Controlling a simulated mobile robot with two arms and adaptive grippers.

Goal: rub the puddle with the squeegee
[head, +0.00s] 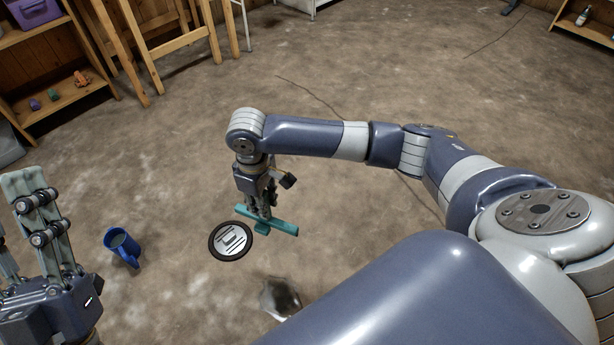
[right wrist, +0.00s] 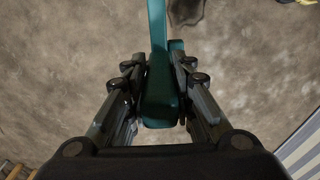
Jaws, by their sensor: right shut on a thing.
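The teal squeegee (head: 268,220) is in my right gripper (head: 262,212), above the floor in the head view. In the right wrist view, my right gripper (right wrist: 158,95) is shut on the teal squeegee (right wrist: 160,100), with a long part running up out of the frame. The puddle (head: 280,297) is a glossy patch on the floor below the squeegee in the head view, its lower side cut off by my arm. A dark-edged patch at the top of the right wrist view looks like the puddle (right wrist: 187,9). My left gripper (head: 17,215) is open and empty at the left edge.
A round black-rimmed disc (head: 230,241) lies just left of the squeegee. Wooden shelves (head: 62,93) and wooden frames (head: 180,45) stand at the back left. The floor behind my right arm is clear.

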